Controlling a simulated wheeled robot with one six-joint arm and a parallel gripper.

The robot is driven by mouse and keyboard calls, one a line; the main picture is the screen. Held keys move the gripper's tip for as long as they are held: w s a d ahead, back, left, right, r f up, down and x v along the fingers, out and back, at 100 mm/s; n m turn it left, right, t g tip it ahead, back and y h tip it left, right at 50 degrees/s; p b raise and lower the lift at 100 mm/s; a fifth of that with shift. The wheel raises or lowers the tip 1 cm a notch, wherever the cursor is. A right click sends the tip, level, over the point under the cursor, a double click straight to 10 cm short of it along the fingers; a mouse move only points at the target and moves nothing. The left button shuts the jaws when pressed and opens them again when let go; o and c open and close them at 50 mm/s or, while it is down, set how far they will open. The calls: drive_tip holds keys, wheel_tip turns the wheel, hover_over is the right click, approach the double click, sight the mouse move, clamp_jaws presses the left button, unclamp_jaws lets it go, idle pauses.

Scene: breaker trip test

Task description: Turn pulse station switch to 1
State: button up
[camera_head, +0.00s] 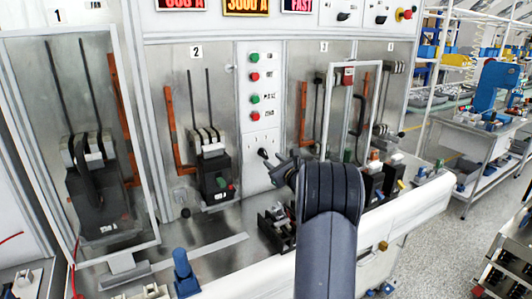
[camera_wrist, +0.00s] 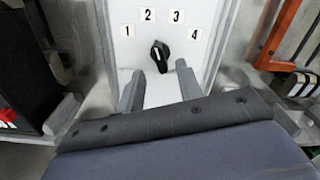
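The pulse station switch is a small black rotary knob (camera_wrist: 160,56) on a pale panel, with the labels 1, 2, 3 and 4 arranged around it. Its white mark points up and slightly left, roughly toward the 2. In the head view the knob (camera_head: 263,153) sits low on the middle panel, just left of my gripper (camera_head: 282,169). In the wrist view my gripper (camera_wrist: 160,82) is open and empty, one finger on each side below the knob. The fingertips look short of the knob; I see no contact. The labels are too small to read in the head view.
Breaker bay 1 with its framed door (camera_head: 150,150) stands at the left, and breaker 2 (camera_head: 213,165) is left of the knob panel. Green and red buttons (camera_head: 255,99) sit above the knob. A raised clear frame (camera_head: 325,110) stands to the right. Parts crowd the bench below.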

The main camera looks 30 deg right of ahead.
sight(266, 155)
drive_tip(key=shift+w+d+p, duration=0.1)
drive_tip(key=shift+w+p, duration=0.7)
drive_tip(key=shift+w, duration=1.95)
clamp_jaws()
